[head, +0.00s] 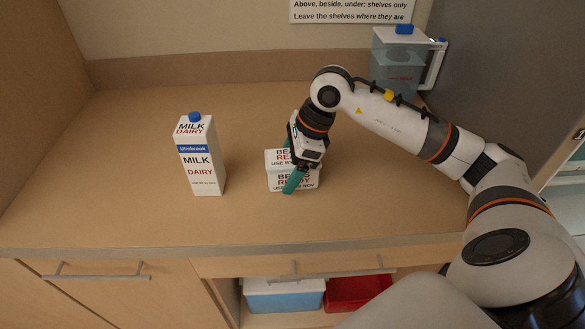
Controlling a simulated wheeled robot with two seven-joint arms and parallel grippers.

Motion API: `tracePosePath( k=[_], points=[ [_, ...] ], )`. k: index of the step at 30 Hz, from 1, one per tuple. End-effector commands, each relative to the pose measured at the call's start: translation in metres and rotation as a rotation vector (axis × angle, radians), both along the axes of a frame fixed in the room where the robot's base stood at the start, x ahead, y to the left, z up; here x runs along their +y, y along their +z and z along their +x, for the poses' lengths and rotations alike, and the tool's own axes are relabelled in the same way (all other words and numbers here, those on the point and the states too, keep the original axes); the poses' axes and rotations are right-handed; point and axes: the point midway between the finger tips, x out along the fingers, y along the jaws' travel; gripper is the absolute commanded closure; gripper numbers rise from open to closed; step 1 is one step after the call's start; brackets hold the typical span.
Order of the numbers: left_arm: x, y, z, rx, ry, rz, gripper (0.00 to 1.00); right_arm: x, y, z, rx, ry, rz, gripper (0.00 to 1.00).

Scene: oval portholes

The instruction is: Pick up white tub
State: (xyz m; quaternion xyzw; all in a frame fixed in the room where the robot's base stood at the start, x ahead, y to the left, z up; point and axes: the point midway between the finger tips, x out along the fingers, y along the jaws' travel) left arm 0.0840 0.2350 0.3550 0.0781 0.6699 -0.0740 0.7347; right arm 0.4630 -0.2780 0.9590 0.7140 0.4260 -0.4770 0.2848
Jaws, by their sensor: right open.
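The white tub (279,183) stands on the wooden counter, with dark and red lettering on its lid and front. My right gripper (289,163) is over and around it, pointing down. One teal finger (293,181) shows in front of the tub, and the other shows partly at the back left. The jaws are open. The gripper hides part of the lid, so I cannot tell whether the fingers touch the tub. My left gripper is not in view.
A milk carton (203,165) stands left of the tub. A clear jug (393,65) with a blue cap stands at the back right. A blue bin (284,296) and a red bin (352,292) sit below the counter (120,190). The counter's left part is clear.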

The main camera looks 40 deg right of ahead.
Motion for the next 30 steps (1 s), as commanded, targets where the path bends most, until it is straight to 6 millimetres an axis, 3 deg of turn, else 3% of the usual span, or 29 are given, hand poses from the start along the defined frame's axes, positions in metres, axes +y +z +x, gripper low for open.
tracePosePath(
  k=[23,30],
  points=[
    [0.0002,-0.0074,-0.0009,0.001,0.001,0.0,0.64,-0.0002,-0.0044,-0.0002,0.0,0.0,0.0,0.2],
    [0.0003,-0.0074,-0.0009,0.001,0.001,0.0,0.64,-0.0002,-0.0045,-0.0001,0.0,0.0,0.0,0.58]
  ],
)
